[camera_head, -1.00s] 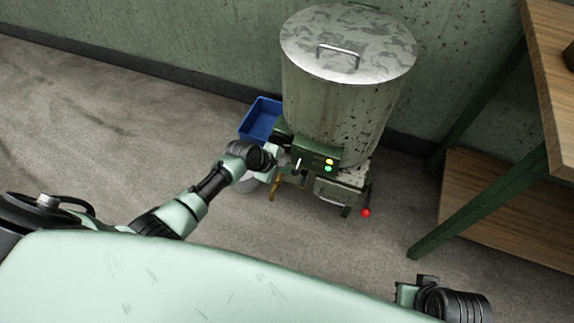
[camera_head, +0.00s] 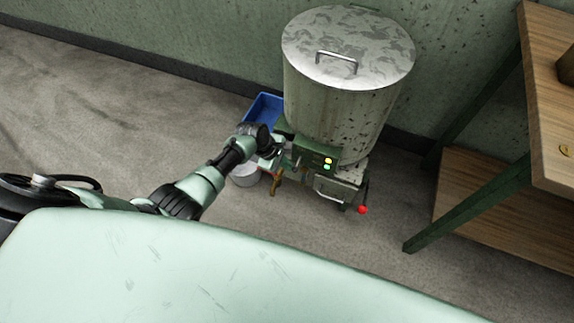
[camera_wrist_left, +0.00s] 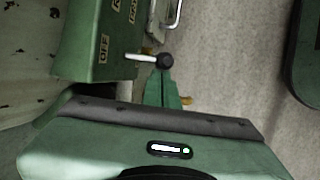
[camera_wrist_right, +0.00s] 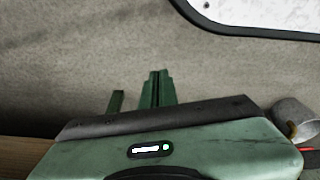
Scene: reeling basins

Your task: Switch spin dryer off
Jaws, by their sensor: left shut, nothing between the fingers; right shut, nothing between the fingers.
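The spin dryer (camera_head: 340,105) is a tall speckled metal drum with a lid. Its green control box (camera_head: 318,154) carries a lit yellow lamp (camera_head: 327,160) and a lit green lamp (camera_head: 326,167). In the left wrist view, a switch lever (camera_wrist_left: 140,57) with a black knob (camera_wrist_left: 166,60) sticks out from the control box (camera_wrist_left: 85,45), which has an "OFF" label (camera_wrist_left: 103,44). My left gripper (camera_wrist_left: 164,78) is shut and empty, its tips right by the knob; I cannot tell whether they touch. My right gripper (camera_wrist_right: 156,78) is shut and empty over bare floor.
A blue bin (camera_head: 264,108) and a grey bucket (camera_head: 245,178) stand left of the dryer. A red-knobbed lever (camera_head: 362,209) sticks out low at its front. A wooden table (camera_head: 556,110) with green legs stands at the right.

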